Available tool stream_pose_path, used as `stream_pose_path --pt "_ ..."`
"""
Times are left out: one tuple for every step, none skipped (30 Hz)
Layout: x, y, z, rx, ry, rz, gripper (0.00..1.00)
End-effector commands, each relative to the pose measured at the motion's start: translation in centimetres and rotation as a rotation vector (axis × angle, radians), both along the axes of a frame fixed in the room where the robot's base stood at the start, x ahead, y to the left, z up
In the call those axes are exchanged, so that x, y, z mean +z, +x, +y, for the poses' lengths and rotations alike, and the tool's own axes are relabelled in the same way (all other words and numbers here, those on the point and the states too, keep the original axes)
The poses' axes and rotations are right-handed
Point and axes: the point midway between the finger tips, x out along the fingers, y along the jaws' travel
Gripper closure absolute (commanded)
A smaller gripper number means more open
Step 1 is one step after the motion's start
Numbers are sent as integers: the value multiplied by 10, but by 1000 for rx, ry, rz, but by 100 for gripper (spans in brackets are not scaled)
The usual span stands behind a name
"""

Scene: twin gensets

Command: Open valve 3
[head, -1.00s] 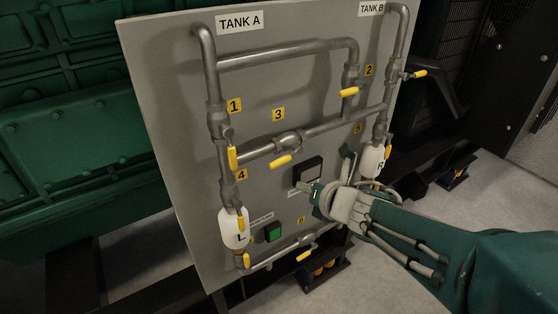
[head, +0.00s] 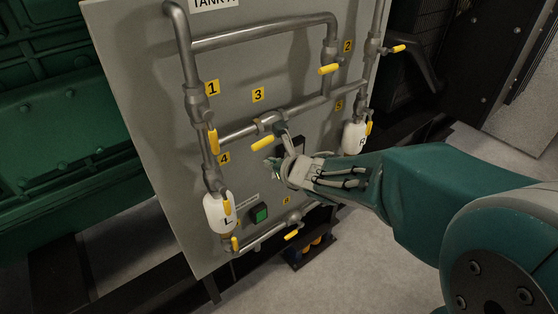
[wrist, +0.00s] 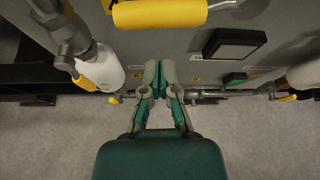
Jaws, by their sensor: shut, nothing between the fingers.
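Valve 3 has a yellow lever (head: 262,144) below the yellow "3" label (head: 257,95), on a pipe joint (head: 270,122) in the middle crossing pipe of the grey panel. The lever slants up to the right. My gripper (head: 272,165) is just below and right of the lever, in front of the panel. In the wrist view, my gripper (wrist: 159,66) has its fingertips together with nothing between them. The yellow lever (wrist: 160,13) runs across the top of that view, beyond the fingertips, with a gap showing. My gripper and wrist partly hide the dark display.
Other yellow levers sit near labels 1 (head: 212,141), 2 (head: 328,69) and 4 (head: 228,204). White bottles L (head: 221,212) and R (head: 354,138) flank the panel. A green button (head: 260,214) is low. Pipes stand out from the panel (head: 130,60).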

Motion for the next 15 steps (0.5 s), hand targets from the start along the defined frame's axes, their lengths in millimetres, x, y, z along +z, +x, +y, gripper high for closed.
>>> stream_pose_path --pt "-4 5 3 1 1 3 100" --pt "-6 7 5 0 0 4 100" --pt "-8 11 7 0 1 3 100" --pt "-9 14 9 0 1 2 100" --pt "-10 16 10 0 1 2 100" --pt "-13 19 12 1 1 3 100" --pt "-14 22 14 0 1 2 100" --pt "-16 24 15 0 1 2 100" --pt "-15 26 16 0 1 1 100" --pt "-9 25 16 1 1 -4 100" --pt "-5 24 15 1 1 -4 100" --pt "-1 22 15 1 2 -5 100" --pt "2 21 15 1 1 -5 100" --pt "5 21 14 0 1 -4 100" --pt "9 20 14 0 2 -4 100"
